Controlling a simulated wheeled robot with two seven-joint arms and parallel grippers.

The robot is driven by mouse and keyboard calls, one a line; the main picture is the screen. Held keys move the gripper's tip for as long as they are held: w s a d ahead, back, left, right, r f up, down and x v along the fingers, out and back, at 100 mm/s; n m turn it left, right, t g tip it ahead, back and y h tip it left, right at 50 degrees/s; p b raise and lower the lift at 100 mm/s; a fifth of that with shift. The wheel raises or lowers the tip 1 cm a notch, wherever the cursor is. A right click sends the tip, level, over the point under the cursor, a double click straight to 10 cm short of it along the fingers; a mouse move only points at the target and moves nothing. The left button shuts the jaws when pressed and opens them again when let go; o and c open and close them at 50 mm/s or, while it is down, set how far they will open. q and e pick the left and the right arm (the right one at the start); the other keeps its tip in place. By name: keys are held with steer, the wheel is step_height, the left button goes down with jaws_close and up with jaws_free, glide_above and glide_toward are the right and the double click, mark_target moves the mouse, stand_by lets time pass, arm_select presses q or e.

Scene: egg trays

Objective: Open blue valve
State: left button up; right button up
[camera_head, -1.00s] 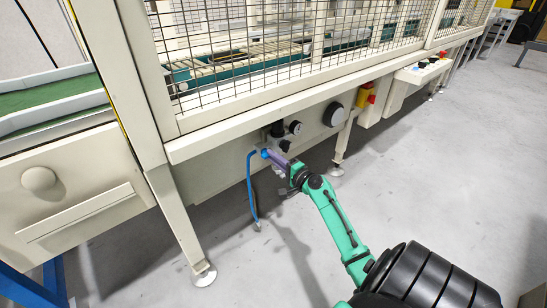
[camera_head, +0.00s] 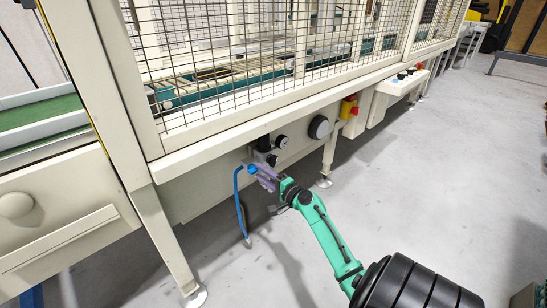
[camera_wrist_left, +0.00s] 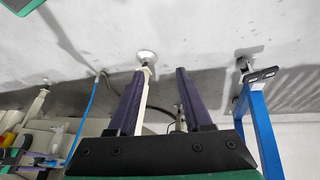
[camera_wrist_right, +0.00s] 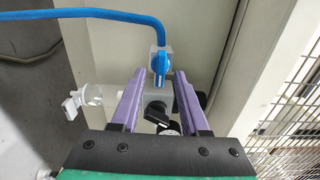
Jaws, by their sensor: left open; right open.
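In the head view the blue valve (camera_head: 252,169) is on the underside of the machine, at the tip of my right gripper (camera_head: 264,176). In the right wrist view my right gripper (camera_wrist_right: 155,72) is open, its purple fingers on either side of the valve's fitting and apart from the knob. My left gripper (camera_wrist_left: 160,70) is open and empty, pointed at floor and machine legs; it is not in the head view.
A black knob (camera_wrist_right: 157,114) and a clear filter bowl (camera_wrist_right: 92,95) sit beside the valve. Round gauges (camera_head: 281,141) and a red-yellow switch (camera_head: 349,107) are on the machine. A machine leg (camera_head: 328,155) stands right of my gripper. The floor (camera_head: 450,180) at right is clear.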

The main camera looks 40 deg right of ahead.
arm_select(q)
steer(key=shift+w+d+f+t+h+b, duration=0.2)
steer(key=shift+w+d+f+t+h, duration=0.1)
steer(key=shift+d, duration=0.2)
steer(key=shift+w+d+f+t+h+b, duration=0.15)
steer(key=shift+d+f+t+h+b, duration=0.1)
steer(key=shift+d, duration=0.25)
arm_select(e)
steer(key=s, duration=1.4)
steer(key=shift+a, duration=0.15)
steer(key=shift+w, duration=0.1)
